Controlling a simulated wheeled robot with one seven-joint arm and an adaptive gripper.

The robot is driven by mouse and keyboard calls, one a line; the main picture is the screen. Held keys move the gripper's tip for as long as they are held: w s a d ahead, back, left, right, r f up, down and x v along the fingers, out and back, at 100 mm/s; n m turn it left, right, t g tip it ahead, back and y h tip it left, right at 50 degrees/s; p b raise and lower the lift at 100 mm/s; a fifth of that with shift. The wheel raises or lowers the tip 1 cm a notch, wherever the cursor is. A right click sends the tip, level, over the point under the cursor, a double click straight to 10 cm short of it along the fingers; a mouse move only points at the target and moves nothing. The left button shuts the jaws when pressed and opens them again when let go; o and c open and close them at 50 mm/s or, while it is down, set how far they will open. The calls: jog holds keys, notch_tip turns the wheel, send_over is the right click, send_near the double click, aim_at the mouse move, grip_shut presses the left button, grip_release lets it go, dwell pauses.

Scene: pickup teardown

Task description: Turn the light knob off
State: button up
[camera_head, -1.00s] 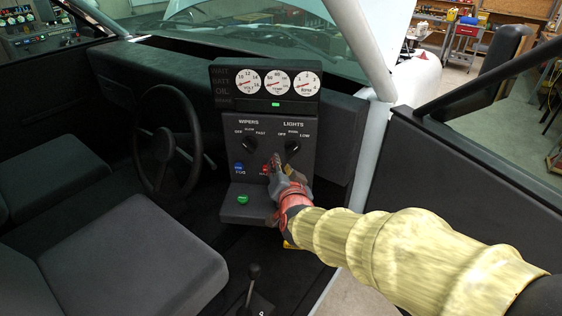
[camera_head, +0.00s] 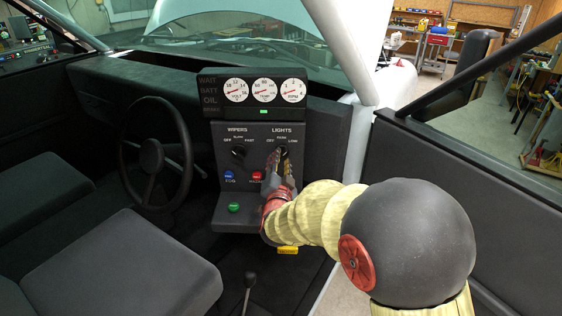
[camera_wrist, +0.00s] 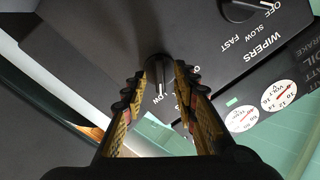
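The light knob (camera_wrist: 159,68) is a round dark knob under the LIGHTS label on the black dash panel (camera_head: 222,150). In the wrist view its white pointer line faces the LOW label. In the head view the knob (camera_head: 283,151) is partly covered by my gripper (camera_head: 280,160), which has its tips up at it. In the wrist view my gripper (camera_wrist: 160,76) has one finger on each side of the knob. The fingers are apart, with the knob between the tips; I cannot tell whether they touch it.
The wipers knob (camera_head: 238,153) is left of the light knob. Blue (camera_head: 229,175) and red (camera_head: 257,175) buttons sit below, with a green button (camera_head: 234,208) on the lower ledge. Gauges (camera_head: 264,90) are above. The steering wheel (camera_head: 154,160) is left; the open door (camera_head: 440,180) is right.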

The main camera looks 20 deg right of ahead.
jog(key=shift+w+d, duration=0.3)
jog(key=shift+w, duration=0.25)
jog(key=c, duration=0.4)
jog(key=c, duration=0.3)
grip_shut()
